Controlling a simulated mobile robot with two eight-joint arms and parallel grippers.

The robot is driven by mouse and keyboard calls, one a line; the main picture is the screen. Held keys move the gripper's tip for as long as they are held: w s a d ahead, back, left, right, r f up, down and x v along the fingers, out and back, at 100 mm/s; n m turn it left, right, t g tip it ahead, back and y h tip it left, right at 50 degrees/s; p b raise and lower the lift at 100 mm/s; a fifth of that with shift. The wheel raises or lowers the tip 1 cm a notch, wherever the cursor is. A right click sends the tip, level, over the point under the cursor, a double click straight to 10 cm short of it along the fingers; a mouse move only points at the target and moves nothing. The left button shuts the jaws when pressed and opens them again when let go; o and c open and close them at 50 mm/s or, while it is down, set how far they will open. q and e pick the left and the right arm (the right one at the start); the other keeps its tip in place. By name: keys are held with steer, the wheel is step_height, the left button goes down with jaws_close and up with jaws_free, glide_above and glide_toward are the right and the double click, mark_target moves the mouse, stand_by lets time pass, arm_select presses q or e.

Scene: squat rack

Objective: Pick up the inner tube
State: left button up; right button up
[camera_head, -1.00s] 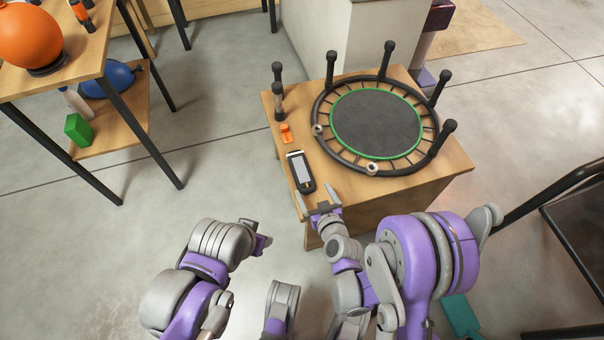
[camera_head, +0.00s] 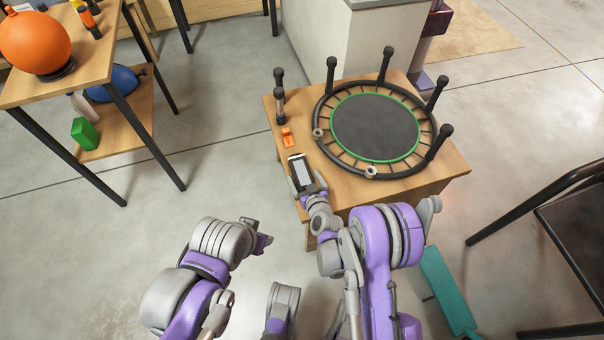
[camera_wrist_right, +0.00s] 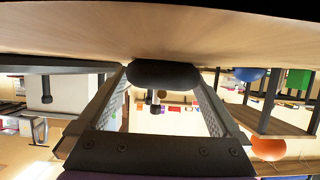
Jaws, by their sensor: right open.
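A dark, flat, rounded item with a pale label, which I take to be the inner tube (camera_head: 301,171), lies at the near left of the wooden table top. In the right wrist view its dark end (camera_wrist_right: 165,73) shows between the fingers, close to the wood surface. My right gripper (camera_head: 308,187) is open at the item's near end, with one finger on each side. It does not appear closed on it. My left gripper (camera_head: 262,236) is low at the left, away from the table, and its jaws are unclear.
The wooden table (camera_head: 440,178) also bears a round mini trampoline (camera_head: 375,128) with upright black posts, an orange piece (camera_head: 287,137) and a dark dumbbell-like post (camera_head: 280,95). A shelf table (camera_head: 75,85) stands left; a black-framed seat (camera_head: 575,235) is right. A teal block (camera_head: 447,290) lies below.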

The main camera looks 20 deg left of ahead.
steer(key=shift+w+a+f, duration=0.1)
steer(key=shift+w+a, duration=0.05)
steer(key=shift+w, duration=0.1)
steer(key=c, duration=1.5)
